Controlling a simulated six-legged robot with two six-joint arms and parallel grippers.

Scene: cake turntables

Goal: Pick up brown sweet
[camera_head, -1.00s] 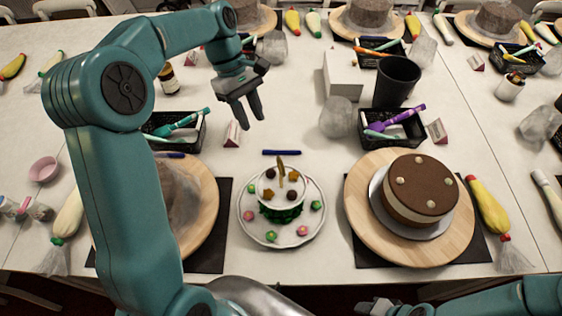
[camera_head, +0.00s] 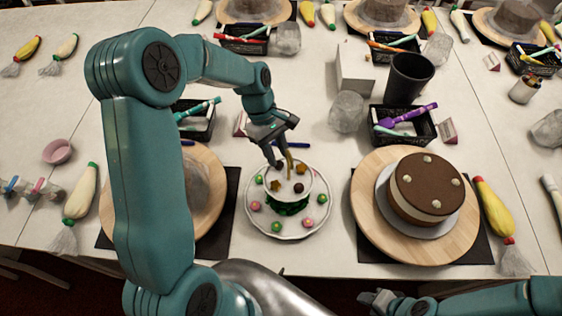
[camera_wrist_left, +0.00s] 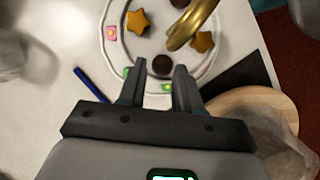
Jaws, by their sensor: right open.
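A brown sweet (camera_head: 298,188) lies on top of the white cake stand (camera_head: 306,198) in the middle of the plate. In the left wrist view a brown ball sweet (camera_wrist_left: 162,66) sits between my left fingertips, with no clear contact. A second brown sweet (camera_wrist_left: 180,2) is cut by that view's top edge. My left gripper (camera_head: 280,165) points down over the far side of the stand, open and hiding part of its top. My right gripper (camera_head: 378,299) is low at the front edge, open and apart from the sweets.
A curved gold handle (camera_wrist_left: 195,25) rises close by the fingers. Star sweets (camera_wrist_left: 139,21) lie near it; coloured sweets ring the plate (camera_head: 254,222). A brown cake (camera_head: 428,185) stands on the right turntable. A blue pen (camera_wrist_left: 92,84) lies beyond the plate.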

